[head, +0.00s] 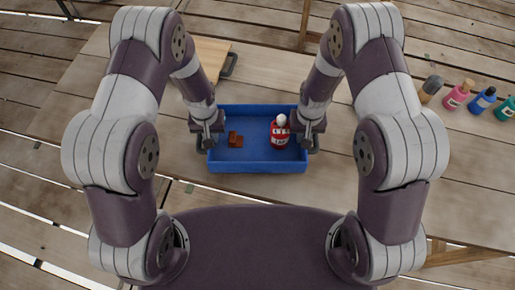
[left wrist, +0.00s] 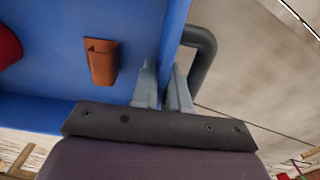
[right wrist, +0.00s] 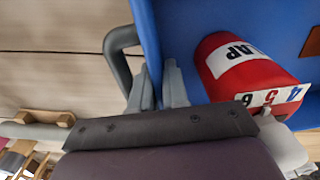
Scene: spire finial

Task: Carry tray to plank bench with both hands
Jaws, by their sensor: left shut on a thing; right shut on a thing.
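The blue tray (head: 258,167) is level in front of me at the middle of the head view, with a dark handle at each end. It holds a small orange-brown block (head: 235,140) and a red bottle (head: 280,135) with a white top and label. My left gripper (head: 209,138) is shut on the tray's left end wall; in the left wrist view its fingers (left wrist: 165,90) straddle the wall beside the handle. My right gripper (head: 309,137) is shut on the right end wall, also straddled in the right wrist view (right wrist: 158,88). Whether the tray touches the surface below is unclear.
A wooden plank surface (head: 400,200) spreads under and around the tray. Several bottles, including a pink one (head: 457,96) and a blue one (head: 482,99), stand at the right. A light wooden board (head: 208,52) lies behind my left arm.

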